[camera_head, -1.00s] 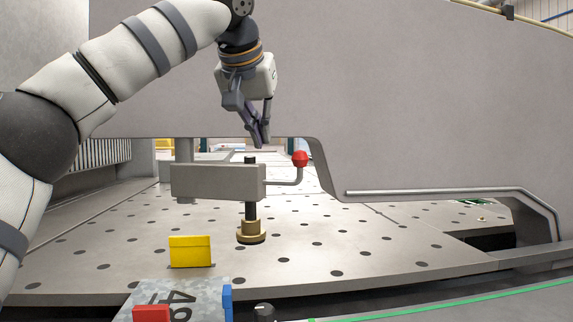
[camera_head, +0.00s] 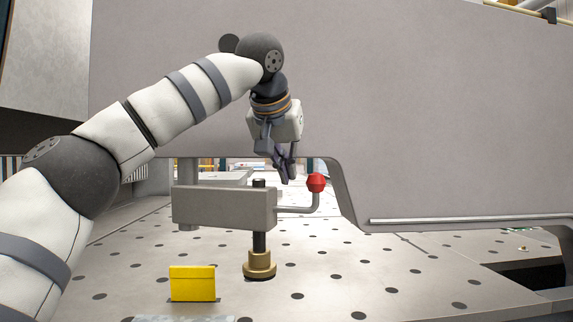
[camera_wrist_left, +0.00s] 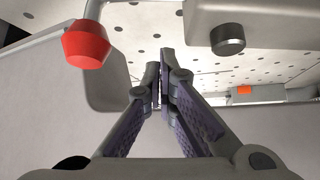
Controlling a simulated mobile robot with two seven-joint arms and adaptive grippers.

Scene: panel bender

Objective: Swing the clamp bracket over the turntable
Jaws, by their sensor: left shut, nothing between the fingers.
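The clamp bracket (camera_head: 222,206) is a grey block above the perforated turntable (camera_head: 330,262). A black spindle (camera_head: 259,240) passes through its right end, with a brass foot (camera_head: 259,265) below. A bent rod with a red knob (camera_head: 316,182) sticks out to the right. My left gripper (camera_head: 286,180) is shut and empty, pointing down, just left of the knob and apart from it. In the left wrist view the closed fingertips (camera_wrist_left: 160,57) show between the red knob (camera_wrist_left: 86,45) on the left and the dark spindle top (camera_wrist_left: 228,40) on the right. My right gripper is not in view.
A large grey machine panel (camera_head: 330,90) stands behind my arm, its lower edge stepping down at right. A yellow block (camera_head: 192,283) sits on the plate in front of the bracket.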

